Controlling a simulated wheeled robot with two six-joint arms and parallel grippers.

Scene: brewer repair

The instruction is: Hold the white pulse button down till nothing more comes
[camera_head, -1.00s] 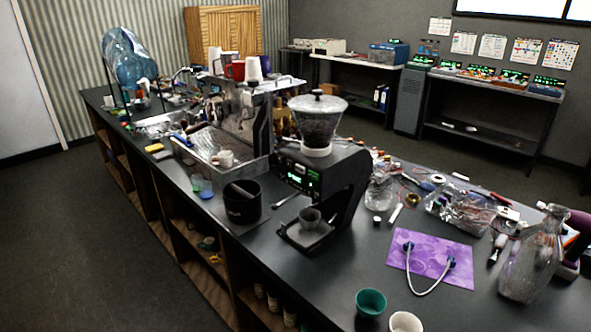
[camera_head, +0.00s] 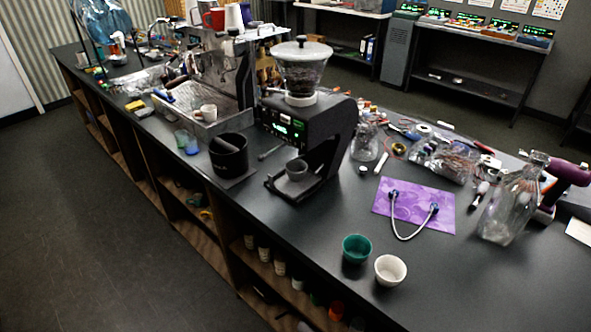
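A black coffee grinder (camera_head: 325,135) with a clear, lidded hopper (camera_head: 302,68) stands on the black counter. Its front panel has a small lit green display (camera_head: 284,126). I cannot make out a white pulse button on it at this size. Neither of my grippers is in view.
A black knock box (camera_head: 229,153) and an espresso machine (camera_head: 221,75) stand left of the grinder. A green cup (camera_head: 356,249) and a white cup (camera_head: 390,270) stand near the front edge. A purple mat (camera_head: 413,205) and a glass jug (camera_head: 514,205) lie right.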

